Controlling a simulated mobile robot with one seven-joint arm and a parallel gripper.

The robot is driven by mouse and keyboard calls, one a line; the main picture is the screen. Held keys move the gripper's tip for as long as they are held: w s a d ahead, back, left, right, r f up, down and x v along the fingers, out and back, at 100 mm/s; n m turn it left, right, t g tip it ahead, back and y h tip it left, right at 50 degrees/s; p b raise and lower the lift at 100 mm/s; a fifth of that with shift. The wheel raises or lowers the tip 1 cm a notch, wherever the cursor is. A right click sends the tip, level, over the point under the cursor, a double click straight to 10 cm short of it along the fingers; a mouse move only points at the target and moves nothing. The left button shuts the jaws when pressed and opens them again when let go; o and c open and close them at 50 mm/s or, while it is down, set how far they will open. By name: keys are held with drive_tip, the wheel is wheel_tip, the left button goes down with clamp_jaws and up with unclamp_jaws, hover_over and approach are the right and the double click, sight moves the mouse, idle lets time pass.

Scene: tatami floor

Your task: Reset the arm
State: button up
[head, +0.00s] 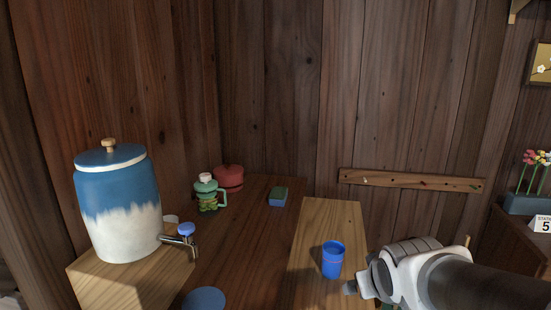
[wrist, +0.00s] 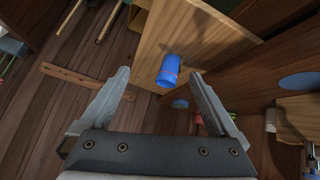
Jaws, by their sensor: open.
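My gripper (head: 356,287) is at the lower right of the head view, just right of a blue cup (head: 332,259). In the wrist view my gripper (wrist: 163,95) has its two grey fingers spread wide with nothing held between them. The blue cup (wrist: 168,72) shows beyond the fingertips there, apart from both fingers. The cup stands upright on a light wooden board (head: 320,218). The far finger is mostly hidden in the head view.
A blue and white dispenser (head: 119,215) with a tap stands on a wooden block at left. A green jug (head: 207,195), a red pot (head: 229,177) and a green-blue sponge (head: 278,197) sit farther back. A flower planter (head: 528,203) is at right.

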drive_tip(key=s+a+r+m+g+y, duration=0.1)
drive_tip(key=s+a+r+m+g, duration=0.2)
drive_tip(key=s, duration=0.9)
wheel_tip(320, 180, up, 22)
drive_tip(key=n+p, duration=0.1)
drive_tip(key=p, duration=1.9)
drive_tip(key=shift+s+a+f+t+p, duration=0.2)
drive_tip(key=shift+f+t+p, duration=0.05)
drive_tip(key=shift+t+p, duration=0.05)
